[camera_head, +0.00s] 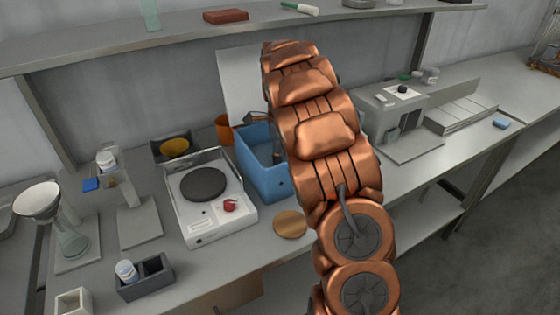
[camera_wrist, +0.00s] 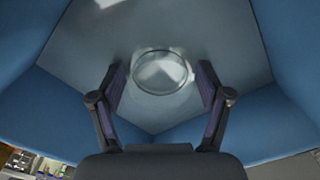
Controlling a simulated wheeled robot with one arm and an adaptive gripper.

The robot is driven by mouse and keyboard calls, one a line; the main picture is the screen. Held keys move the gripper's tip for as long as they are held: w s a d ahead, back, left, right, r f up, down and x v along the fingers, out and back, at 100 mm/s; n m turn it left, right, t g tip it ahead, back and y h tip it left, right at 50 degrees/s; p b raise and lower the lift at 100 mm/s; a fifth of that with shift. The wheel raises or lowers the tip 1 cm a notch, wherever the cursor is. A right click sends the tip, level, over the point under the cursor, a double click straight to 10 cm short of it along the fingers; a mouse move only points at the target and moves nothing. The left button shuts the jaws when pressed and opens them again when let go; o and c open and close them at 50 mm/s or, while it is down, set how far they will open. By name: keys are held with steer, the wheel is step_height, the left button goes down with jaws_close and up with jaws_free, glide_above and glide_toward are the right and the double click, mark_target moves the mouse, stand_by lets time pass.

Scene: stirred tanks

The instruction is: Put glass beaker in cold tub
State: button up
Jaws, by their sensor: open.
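The blue tub (camera_head: 272,186) stands on the bench, right of the white hot plate, partly covered by my arm. In the wrist view, its blue walls (camera_wrist: 45,110) surround a grey inner surface; I cannot tell whether this is liquid or the floor. The clear glass beaker (camera_wrist: 162,88) is inside the tub, its round rim seen from above. My gripper (camera_wrist: 161,73) is open, with one finger on each side of the beaker. A small gap shows at each finger. In the head view, the gripper and beaker are hidden.
The hot plate (camera_head: 203,216) with a dark disc stands close left of the tub. An orange pot (camera_head: 224,129) is behind it. A tan disc (camera_head: 290,223) lies in front. A grey device (camera_head: 395,115) stands to the right. A shelf (camera_head: 130,47) runs above the bench.

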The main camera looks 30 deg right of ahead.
step_height(320, 180, up, 8)
steer(key=b, duration=0.2)
steer(key=s+a+r+n, duration=0.3)
steer(key=s+a+n, duration=0.3)
steer(key=s+a, duration=0.15)
steer(key=s+a+f+n, duration=0.2)
steer(key=s+a+n, duration=0.3)
steer(key=s, duration=0.5)
steer(key=s+a+f+n+g, duration=0.1)
steer(key=s+a+f+n, duration=0.2)
steer(key=s+a+n, duration=0.2)
steer(key=s+a+f+n, duration=0.3)
steer(key=s+a+n, duration=0.3)
steer(key=s+n, duration=0.4)
steer(key=s, duration=0.6)
steer(key=shift+n+g, duration=0.3)
steer(key=shift+g, duration=0.1)
